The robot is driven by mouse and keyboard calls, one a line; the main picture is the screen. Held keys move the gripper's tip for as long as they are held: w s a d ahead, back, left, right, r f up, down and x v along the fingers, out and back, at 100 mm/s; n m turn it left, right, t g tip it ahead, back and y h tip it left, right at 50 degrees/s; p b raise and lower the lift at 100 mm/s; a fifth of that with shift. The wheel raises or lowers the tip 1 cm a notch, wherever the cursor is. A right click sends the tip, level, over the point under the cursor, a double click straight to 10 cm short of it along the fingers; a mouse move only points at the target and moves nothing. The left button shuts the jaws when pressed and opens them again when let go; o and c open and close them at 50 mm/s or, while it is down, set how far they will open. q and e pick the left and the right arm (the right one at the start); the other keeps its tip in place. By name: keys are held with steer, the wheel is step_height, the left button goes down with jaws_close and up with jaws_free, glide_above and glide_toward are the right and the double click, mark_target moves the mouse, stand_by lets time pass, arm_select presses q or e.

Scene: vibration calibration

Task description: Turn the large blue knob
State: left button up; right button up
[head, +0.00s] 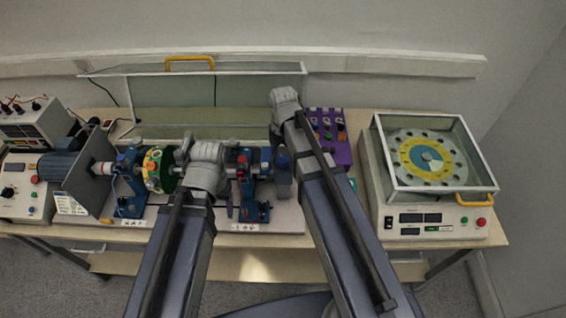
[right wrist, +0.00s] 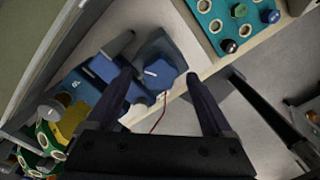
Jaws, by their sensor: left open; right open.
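The large blue knob (right wrist: 160,74), with a white pointer line, sits on a dark grey-blue block in the right wrist view. In the head view the knob (head: 282,160) shows as a small blue shape just left of my right arm. My right gripper (right wrist: 158,76) is open, one finger on each side of the knob in the picture; I cannot tell whether they touch it.
A covered turntable unit (head: 402,240) is at right. A motor (head: 65,163) and an instrument box (head: 28,130) stand at left.

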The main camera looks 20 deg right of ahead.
arm_select(q)
steer(key=shift+f, duration=0.35)
arm_select(e)
steer(key=shift+f, duration=0.4)
jaws_close()
steer(key=shift+m, duration=0.3)
